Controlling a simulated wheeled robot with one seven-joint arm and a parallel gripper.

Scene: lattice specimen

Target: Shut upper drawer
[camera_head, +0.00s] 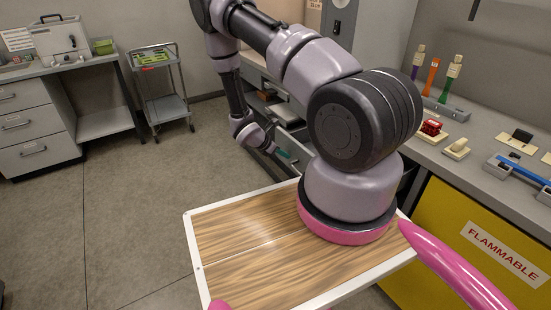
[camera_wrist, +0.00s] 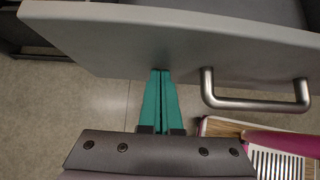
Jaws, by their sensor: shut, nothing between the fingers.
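The upper drawer (camera_wrist: 130,35) shows in the wrist view as a grey front panel with a metal bar handle (camera_wrist: 255,103) at the right. Part of its grey interior shows past the panel's top edge, so it stands open. In the head view the open drawer front (camera_head: 292,146) is partly hidden by my arm. My gripper (camera_wrist: 161,72) has teal fingers pressed together and empty. Its tips overlap the panel's face, left of the handle; I cannot tell whether they touch. The gripper also shows in the head view (camera_head: 281,153), low beside the drawer front.
A grey bench (camera_head: 475,150) with several small items stands at the right, above a yellow flammables cabinet (camera_head: 470,245). A trolley (camera_head: 165,90) and a desk with drawers (camera_head: 35,125) stand at the left. The floor (camera_head: 130,210) between is clear.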

